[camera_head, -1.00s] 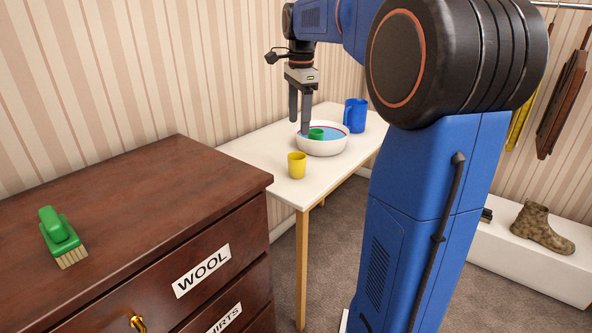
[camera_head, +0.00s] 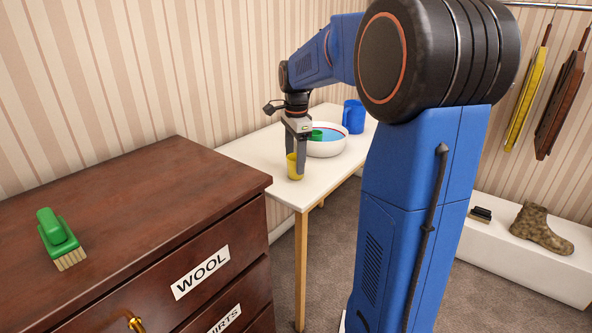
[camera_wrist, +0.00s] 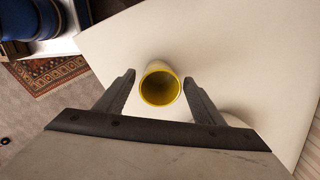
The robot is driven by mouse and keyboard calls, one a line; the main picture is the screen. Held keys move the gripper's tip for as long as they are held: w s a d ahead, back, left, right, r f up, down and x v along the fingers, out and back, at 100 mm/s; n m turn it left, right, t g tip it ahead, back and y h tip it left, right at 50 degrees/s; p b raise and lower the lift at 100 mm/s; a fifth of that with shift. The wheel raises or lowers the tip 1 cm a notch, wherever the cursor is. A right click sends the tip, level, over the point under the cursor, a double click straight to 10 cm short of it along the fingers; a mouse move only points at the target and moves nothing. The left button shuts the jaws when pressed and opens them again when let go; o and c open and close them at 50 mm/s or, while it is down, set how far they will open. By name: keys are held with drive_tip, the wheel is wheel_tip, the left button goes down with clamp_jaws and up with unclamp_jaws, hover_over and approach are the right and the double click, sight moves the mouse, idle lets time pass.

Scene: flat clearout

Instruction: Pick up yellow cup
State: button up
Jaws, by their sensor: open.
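The yellow cup (camera_head: 292,168) stands upright on the white table (camera_head: 262,148), near its front end in the head view. My gripper (camera_head: 296,170) points down at the cup with its fingers low around it, and one finger hides part of the cup. In the wrist view, the cup (camera_wrist: 160,84) lies between the two fingertips of my open gripper (camera_wrist: 158,82), with a gap on each side. I look into its open mouth.
A blue mug (camera_head: 354,116) is farther back. A dark wooden dresser (camera_head: 150,190) with a green brush (camera_head: 60,238) stands at the left.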

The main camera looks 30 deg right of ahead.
drive_tip(key=shift+f, duration=0.95)
drive_tip(key=c, duration=1.1)
drive_tip(key=shift+r, duration=0.1)
drive_tip(key=shift+c, duration=0.2)
